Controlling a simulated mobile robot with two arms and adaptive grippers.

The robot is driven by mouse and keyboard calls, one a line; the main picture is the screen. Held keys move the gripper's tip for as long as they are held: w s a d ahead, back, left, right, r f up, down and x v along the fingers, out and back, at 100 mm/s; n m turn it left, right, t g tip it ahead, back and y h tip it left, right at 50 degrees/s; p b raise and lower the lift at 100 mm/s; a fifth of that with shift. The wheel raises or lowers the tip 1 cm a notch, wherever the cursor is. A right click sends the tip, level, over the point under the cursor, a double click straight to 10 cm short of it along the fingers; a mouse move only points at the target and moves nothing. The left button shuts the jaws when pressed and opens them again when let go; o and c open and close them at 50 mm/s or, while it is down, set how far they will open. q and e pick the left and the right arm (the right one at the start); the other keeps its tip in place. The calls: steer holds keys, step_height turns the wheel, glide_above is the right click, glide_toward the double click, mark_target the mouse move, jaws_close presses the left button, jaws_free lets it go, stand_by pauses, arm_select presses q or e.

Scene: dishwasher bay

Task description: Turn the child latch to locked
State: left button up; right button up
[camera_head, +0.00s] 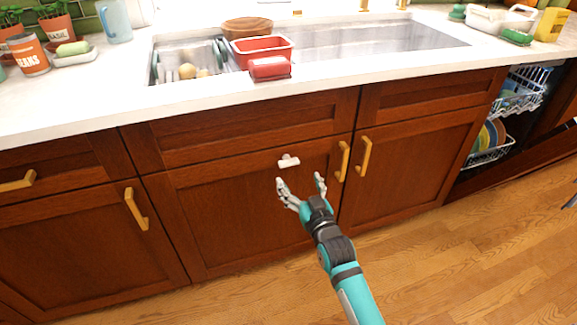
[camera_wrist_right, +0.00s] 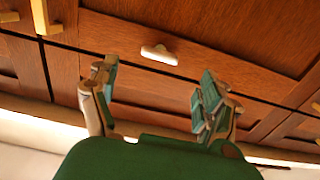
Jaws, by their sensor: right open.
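The child latch (camera_head: 288,161) is a small white piece on the upper part of the brown cabinet door under the sink. It also shows in the right wrist view (camera_wrist_right: 159,54), ahead of the fingers. Its bar looks roughly level, slightly tilted; I cannot tell which setting this is. My right gripper (camera_head: 302,187) is open and empty, just below and in front of the latch, its fingers pointing up toward it. In the right wrist view the two fingers (camera_wrist_right: 156,95) stand wide apart with the latch beyond the gap. They appear apart from the latch. My left gripper is not in view.
Brass handles (camera_head: 342,161) stand out just right of the latch. The counter (camera_head: 110,99) above holds a sink, a red tub (camera_head: 262,50) and a red item (camera_head: 270,68) near its edge. An open dishwasher with racks (camera_head: 490,157) is at the right. The wooden floor (camera_head: 450,260) is clear.

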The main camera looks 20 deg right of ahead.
mark_target(290, 166)
steer(key=w+b, duration=0.1)
steer(key=w, duration=0.6)
steer(key=shift+w+a+b, duration=0.1)
steer(key=shift+w+b, duration=0.2)
steer(key=shift+w, duration=0.6)
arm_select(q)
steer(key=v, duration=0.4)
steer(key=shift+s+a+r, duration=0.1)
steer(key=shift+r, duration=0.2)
arm_select(e)
steer(key=c, duration=1.2)
